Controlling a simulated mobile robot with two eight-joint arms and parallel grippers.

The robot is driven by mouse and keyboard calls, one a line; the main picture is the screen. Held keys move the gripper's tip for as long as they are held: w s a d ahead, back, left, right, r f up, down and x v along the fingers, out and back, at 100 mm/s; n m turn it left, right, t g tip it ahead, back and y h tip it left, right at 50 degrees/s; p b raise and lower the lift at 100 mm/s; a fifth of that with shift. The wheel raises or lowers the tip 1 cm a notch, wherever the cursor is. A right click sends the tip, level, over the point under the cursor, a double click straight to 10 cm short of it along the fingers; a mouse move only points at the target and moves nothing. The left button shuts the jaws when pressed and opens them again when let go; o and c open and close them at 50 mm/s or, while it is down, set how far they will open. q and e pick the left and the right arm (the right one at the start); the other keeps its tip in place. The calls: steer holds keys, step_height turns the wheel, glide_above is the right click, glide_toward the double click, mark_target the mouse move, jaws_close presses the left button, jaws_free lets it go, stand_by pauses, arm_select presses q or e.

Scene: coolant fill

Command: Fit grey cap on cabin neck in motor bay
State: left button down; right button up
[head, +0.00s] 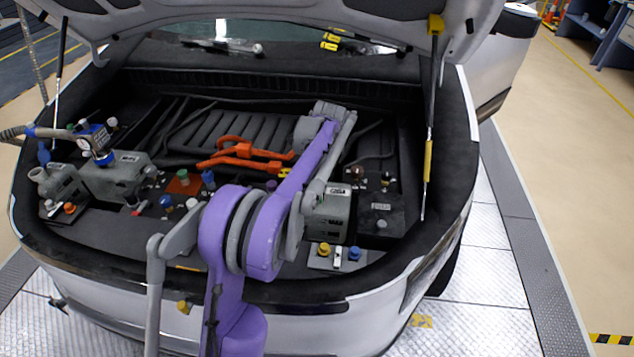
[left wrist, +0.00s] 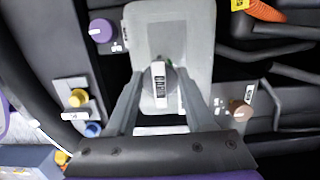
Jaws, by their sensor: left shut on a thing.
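My left gripper (left wrist: 160,82) shows in the left wrist view, its two grey fingers closed on the sides of a round grey cap (left wrist: 158,72) with a pale label. The cap is over the grey tank (left wrist: 190,25) and overlaps it. The neck is hidden beneath the cap and fingers, and I cannot tell whether the cap touches it. In the head view a grey tank (head: 326,214) with a small label stands right of my purple arm. I cannot make out the left gripper there. My right gripper is in neither view.
Beside the tank are a yellow cap (head: 323,250) and a blue cap (head: 354,254) on a front plate, and a purple cap (left wrist: 101,30). Orange cables (head: 245,150) cross the bay's middle. More grey housings (head: 118,178) stand left. A hood strut (head: 429,150) rises at right.

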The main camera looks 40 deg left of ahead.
mark_target(322, 182)
arm_select(q)
steer(key=shift+f+b, duration=0.35)
steer(key=shift+f, duration=0.45)
steer(key=shift+c, duration=1)
jaws_free()
steer(key=shift+r, duration=0.1)
steer(key=r, duration=0.7)
steer(key=d+r, duration=0.1)
steer(key=r, duration=0.2)
steer(key=shift+w+d+r+p, duration=0.1)
steer(key=shift+w+r+p, duration=0.25)
